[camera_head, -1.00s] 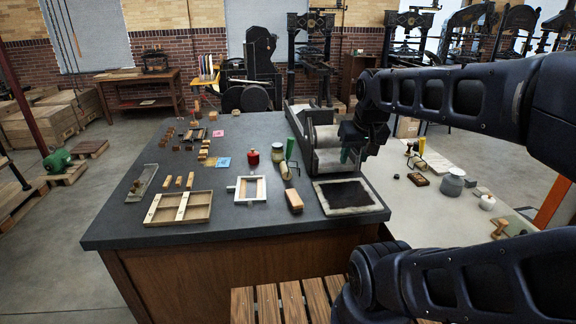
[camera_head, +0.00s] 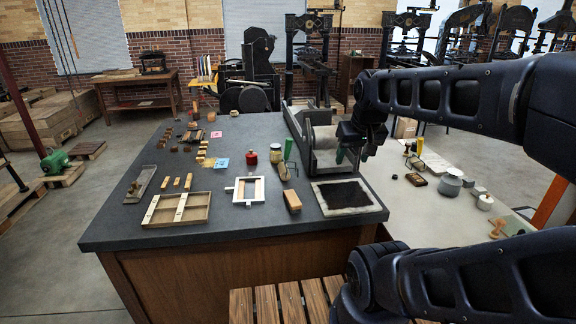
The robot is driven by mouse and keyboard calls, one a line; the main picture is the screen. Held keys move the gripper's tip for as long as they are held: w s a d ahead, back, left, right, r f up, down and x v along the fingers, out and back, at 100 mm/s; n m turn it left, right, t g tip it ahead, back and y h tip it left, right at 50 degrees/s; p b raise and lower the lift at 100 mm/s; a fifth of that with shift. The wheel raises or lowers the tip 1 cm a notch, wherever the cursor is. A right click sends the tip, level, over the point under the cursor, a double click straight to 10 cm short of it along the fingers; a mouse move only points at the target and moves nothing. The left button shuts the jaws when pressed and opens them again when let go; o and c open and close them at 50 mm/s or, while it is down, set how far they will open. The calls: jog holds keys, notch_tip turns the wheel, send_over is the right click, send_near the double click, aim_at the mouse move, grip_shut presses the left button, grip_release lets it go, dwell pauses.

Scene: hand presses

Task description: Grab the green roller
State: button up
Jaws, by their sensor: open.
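The green roller (camera_head: 288,151) stands on the dark table with its green handle up, left of the press bed. A tan cylinder shows near its lower end; I cannot tell where one ends and the other begins. My gripper (camera_head: 353,156) hangs over the press bed, to the right of the roller and apart from it. Its two green-tinted fingertips are spread, with nothing seen between them.
A metal press bed with a cylinder (camera_head: 324,137) lies between my gripper and the roller. A red jar (camera_head: 249,155) stands left of the roller. A black ink slab (camera_head: 346,196) and a wooden block (camera_head: 292,201) lie in front. A yellow-handled tool (camera_head: 420,146) is on the pale table at right.

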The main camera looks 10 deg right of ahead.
jog(key=w+a+r+n+g, duration=0.15)
jog(key=w+r+n, duration=0.3)
jog(key=w, duration=0.75)
jog(key=n+g, duration=0.3)
jog(key=n, duration=1)
send_over(290, 139)
notch_tip(290, 139, down, 10)
jog(key=shift+a+r, duration=0.1)
jog(key=shift+r, duration=0.05)
jog(key=shift+w+f+n, duration=0.15)
jog(key=shift+f+n, duration=0.1)
notch_tip(290, 139, down, 4)
jog(key=shift+f, duration=0.15)
jog(key=shift+d+f, duration=0.2)
jog(key=shift+f, duration=3)
grip_shut()
